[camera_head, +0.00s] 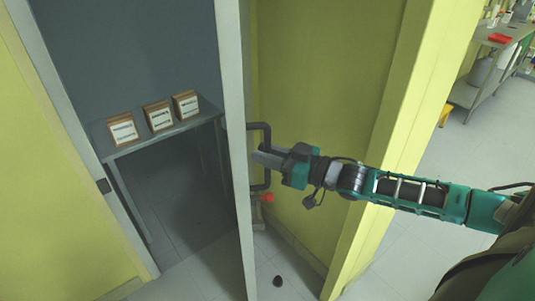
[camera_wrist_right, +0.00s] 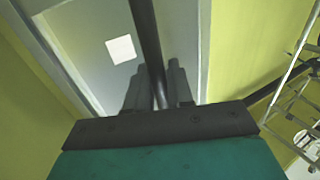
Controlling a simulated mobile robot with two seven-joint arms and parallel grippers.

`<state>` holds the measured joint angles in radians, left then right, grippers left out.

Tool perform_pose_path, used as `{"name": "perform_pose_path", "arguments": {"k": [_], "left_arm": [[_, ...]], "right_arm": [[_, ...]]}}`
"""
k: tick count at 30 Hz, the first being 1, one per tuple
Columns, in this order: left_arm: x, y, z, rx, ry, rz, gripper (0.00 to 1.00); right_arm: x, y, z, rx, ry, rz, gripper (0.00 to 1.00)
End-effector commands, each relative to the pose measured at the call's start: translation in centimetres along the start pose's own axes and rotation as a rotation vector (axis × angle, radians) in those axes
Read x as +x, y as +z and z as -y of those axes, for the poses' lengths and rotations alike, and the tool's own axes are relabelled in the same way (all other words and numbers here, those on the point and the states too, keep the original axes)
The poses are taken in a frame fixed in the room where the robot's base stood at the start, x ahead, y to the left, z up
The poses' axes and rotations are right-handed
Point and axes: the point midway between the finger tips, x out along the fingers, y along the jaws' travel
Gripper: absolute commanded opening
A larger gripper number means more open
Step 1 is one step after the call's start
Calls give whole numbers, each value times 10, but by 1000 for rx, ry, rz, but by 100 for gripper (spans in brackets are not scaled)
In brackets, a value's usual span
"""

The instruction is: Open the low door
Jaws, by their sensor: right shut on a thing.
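The grey door (camera_head: 232,130) stands swung open and shows nearly edge-on in the head view. Its dark bar handle (camera_head: 267,182) sticks out on the right side. My right gripper (camera_head: 262,157) reaches in from the right and is shut on this handle. In the right wrist view the handle (camera_wrist_right: 147,35) runs between the two fingers (camera_wrist_right: 160,88), and the door's pale face (camera_wrist_right: 88,45) with a white square lies behind. My left gripper is not in view.
Through the doorway, a grey table (camera_head: 165,136) bears three brown boxes (camera_head: 158,116) with white labels. A yellow wall (camera_head: 320,90) stands close to the right of the door. A small dark object (camera_head: 278,281) lies on the floor. A workbench (camera_head: 490,40) is at the far right.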

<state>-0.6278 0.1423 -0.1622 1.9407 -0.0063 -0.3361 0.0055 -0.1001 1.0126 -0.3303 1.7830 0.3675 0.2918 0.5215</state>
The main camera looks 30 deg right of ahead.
Motion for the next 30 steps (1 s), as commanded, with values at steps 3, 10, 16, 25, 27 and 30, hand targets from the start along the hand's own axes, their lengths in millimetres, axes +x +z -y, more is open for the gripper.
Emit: {"name": "perform_pose_path", "arguments": {"k": [3, 10, 16, 25, 27, 30], "left_arm": [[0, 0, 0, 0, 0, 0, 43], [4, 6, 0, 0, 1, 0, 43], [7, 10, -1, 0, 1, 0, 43], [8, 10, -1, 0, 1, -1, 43], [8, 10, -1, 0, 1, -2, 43], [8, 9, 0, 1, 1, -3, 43]], "right_arm": [[-1, 1, 0, 0, -3, 0, 0], [-23, 7, -22, -8, -48, 3, 0], [-46, 6, -43, -4, -104, 7, 0], [-54, 2, -48, 2, -128, 5, 0], [-54, 2, -48, 2, -128, 5, 0], [-54, 2, -48, 1, -129, 4, 24]]}}
